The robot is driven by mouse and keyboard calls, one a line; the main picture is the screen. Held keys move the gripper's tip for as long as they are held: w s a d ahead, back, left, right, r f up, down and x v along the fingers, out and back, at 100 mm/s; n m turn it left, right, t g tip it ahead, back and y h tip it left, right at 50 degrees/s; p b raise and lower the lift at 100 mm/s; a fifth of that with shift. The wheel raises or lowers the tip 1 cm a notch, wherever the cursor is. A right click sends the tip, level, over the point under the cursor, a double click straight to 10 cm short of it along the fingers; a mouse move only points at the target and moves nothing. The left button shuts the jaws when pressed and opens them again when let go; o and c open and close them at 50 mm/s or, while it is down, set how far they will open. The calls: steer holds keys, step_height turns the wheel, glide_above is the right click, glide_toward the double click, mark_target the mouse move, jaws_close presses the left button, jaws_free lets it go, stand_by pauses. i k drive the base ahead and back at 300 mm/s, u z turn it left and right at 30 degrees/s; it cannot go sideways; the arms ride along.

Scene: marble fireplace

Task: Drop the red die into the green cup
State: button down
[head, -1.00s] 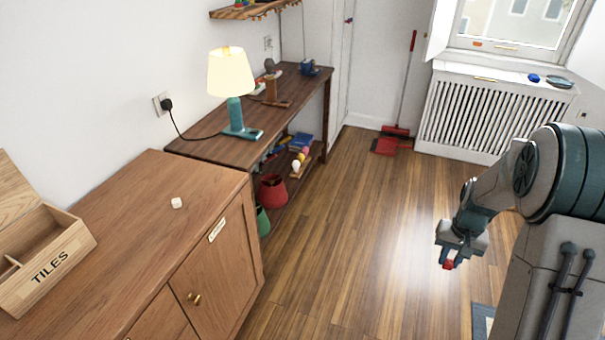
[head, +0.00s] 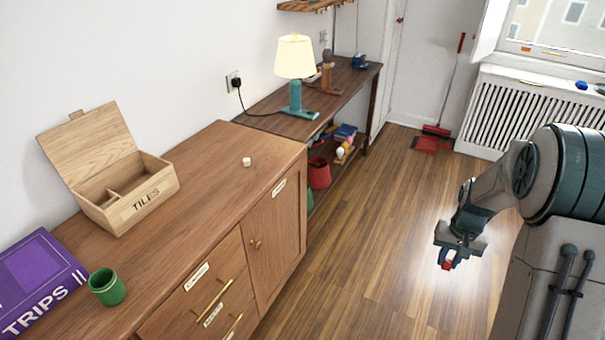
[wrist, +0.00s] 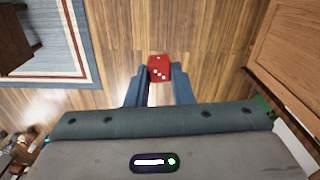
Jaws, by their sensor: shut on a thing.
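My gripper (head: 447,263) is shut on the red die (wrist: 159,68), held between its two fingers above the wooden floor. The die also shows in the head view (head: 447,265), small and partly covered by the fingers. The green cup (head: 107,287) stands upright on the wooden cabinet top at the lower left of the head view, well to the left of my gripper. Its open top faces up. Another green thing, partly hidden, sits on the low shelf under the far table.
On the cabinet (head: 190,190) are an open TILES box (head: 140,205), a white die (head: 246,162) and a purple TRIPS box (head: 40,280) beside the cup. A lamp (head: 294,65) stands on the far table. Open floor (head: 370,220) lies between my arm and the cabinet.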

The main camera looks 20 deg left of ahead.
mark_target(115, 294)
steer(key=u, duration=1.45)
